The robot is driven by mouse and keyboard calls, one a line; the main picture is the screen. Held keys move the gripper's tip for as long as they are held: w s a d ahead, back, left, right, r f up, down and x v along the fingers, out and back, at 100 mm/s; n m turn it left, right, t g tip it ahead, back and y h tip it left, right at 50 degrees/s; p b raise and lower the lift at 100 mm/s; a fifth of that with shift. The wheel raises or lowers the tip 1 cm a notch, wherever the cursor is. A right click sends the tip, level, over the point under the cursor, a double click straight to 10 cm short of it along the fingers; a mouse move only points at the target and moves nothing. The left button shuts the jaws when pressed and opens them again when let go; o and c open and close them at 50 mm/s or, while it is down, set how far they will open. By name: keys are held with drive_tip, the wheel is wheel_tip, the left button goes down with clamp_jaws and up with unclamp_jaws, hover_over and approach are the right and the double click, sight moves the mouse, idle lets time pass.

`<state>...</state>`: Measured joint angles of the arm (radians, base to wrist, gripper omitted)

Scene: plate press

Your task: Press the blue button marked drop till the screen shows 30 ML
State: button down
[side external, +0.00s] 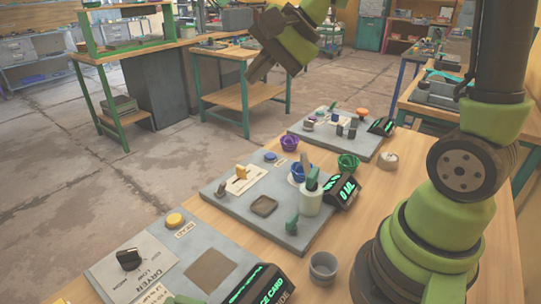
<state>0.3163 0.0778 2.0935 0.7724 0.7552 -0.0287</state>
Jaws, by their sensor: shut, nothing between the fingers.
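The middle grey plate (238,212) lies on the wooden bench. A round blue button (270,157) sits at its far edge, beside a small white label too small to read. A dark screen (343,192) at the plate's right shows green characters that look like 0 ML. My gripper (258,76) is high above and beyond the plate, tilted down to the left. It is shut, empty and well apart from the button.
A dryer panel (150,262) is at front left; another panel (340,145) is behind. Purple (290,143) and green (348,162) cups and a grey cup (323,267) stand nearby.

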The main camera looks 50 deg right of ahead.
drive_tip(key=w+d+f+m+t, duration=0.1)
drive_tip(key=w+d+f+m, duration=0.5)
drive_tip(key=d+f, duration=0.1)
drive_tip(key=m+h, duration=0.2)
drive_tip(key=m, duration=0.3)
hover_over(271, 156)
wheel_tip(271, 156, down, 8)
drive_tip(key=shift+a+f, duration=0.1)
drive_tip(key=shift+f, duration=4.3)
drive_tip(key=shift+f, duration=0.1)
drive_tip(key=shift+f, duration=0.3)
